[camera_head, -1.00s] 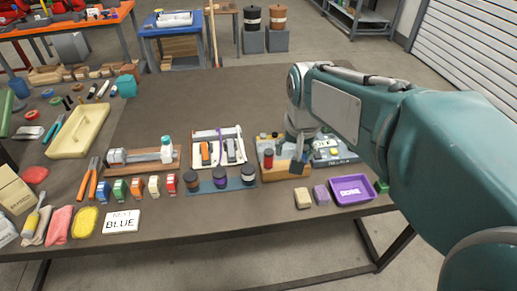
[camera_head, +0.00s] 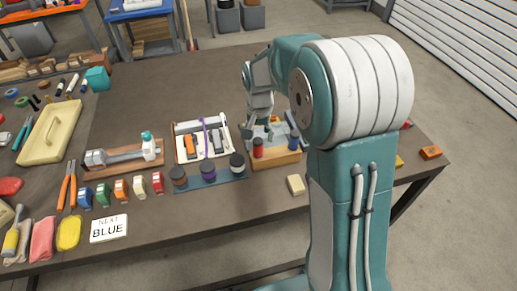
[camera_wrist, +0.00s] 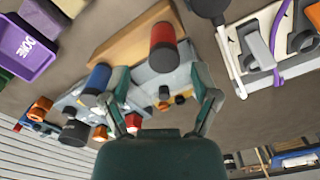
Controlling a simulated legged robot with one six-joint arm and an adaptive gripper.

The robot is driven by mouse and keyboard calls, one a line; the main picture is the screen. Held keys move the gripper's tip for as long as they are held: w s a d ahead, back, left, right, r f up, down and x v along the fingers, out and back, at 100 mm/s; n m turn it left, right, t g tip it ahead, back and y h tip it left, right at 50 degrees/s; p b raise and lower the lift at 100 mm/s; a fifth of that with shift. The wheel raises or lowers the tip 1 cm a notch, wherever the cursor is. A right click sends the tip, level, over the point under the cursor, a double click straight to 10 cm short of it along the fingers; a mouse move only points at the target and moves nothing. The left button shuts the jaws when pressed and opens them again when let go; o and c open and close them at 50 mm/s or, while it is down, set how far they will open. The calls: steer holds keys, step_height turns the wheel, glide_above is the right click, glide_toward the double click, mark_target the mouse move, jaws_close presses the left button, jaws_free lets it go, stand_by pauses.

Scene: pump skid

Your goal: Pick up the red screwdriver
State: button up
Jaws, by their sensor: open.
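The red screwdriver (camera_head: 258,148) stands upright in a wooden rack (camera_head: 275,160), with its red handle showing and its shaft hidden. A blue handle (camera_head: 292,136) stands in the same rack on the right. In the wrist view the red handle (camera_wrist: 163,45) lies a little beyond my fingertips, roughly in line with the gap between them, and the blue handle (camera_wrist: 98,79) is near the left finger. My gripper (camera_wrist: 162,88) is open and empty. In the head view my gripper (camera_head: 258,105) is above and behind the rack, partly hidden by my arm.
Paint jars on a blue mat (camera_head: 225,178) and a white tray (camera_head: 179,150) with tools stand left of the rack. A beige block (camera_head: 296,184) lies in front. A purple bin (camera_wrist: 25,48) shows in the wrist view. The table behind the white tray is clear.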

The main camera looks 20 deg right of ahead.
mark_target(256, 140)
steer(key=f, duration=0.4)
steer(key=shift+w+a+f, duration=0.15)
steer(key=shift+a+f, duration=0.1)
steer(key=shift+a, duration=0.1)
steer(key=shift+d+f, duration=0.1)
steer(key=shift+f, duration=0.4)
steer(key=shift+d, duration=0.1)
jaws_close()
